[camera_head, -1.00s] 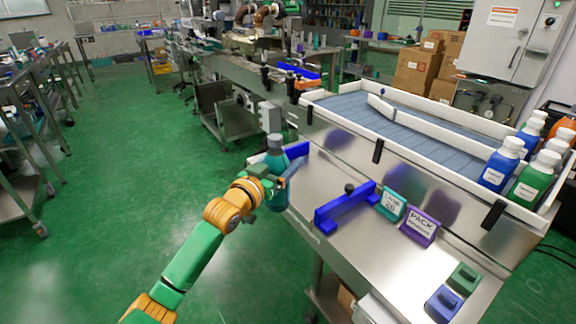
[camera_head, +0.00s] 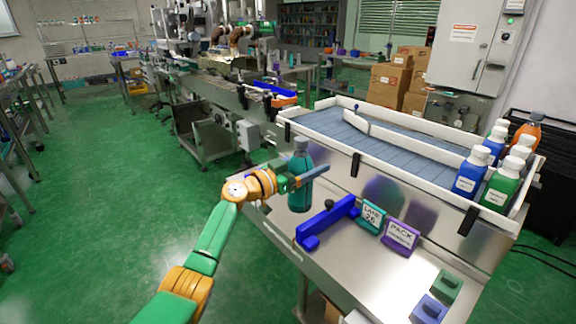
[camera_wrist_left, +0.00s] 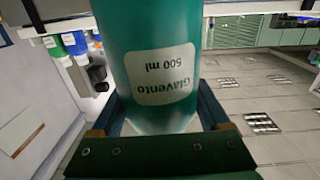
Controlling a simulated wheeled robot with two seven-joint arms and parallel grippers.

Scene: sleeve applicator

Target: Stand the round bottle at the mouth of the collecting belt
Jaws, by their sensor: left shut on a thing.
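The round bottle (camera_head: 300,198) is teal with a grey-blue cap and looks upright in the head view. My left gripper (camera_head: 312,178) is shut around it from the left. In the left wrist view the bottle (camera_wrist_left: 160,50) fills the space between the fingers, its white label upside down, reading "Giavento 500 ml". The bottle appears over the left part of the steel ledge, just behind a blue guide bar (camera_head: 326,222). I cannot tell whether its base touches the ledge. The collecting belt (camera_head: 410,150), slatted blue-grey with white rails, lies behind and to the right. My right gripper is out of view.
Several blue, green and orange bottles (camera_head: 467,175) stand at the belt's right end. A teal sign (camera_head: 371,216) and a purple "PACK" sign (camera_head: 401,238) stand on the ledge right of the guide bar. Green and purple blocks (camera_head: 429,308) sit at the front. Green floor lies left.

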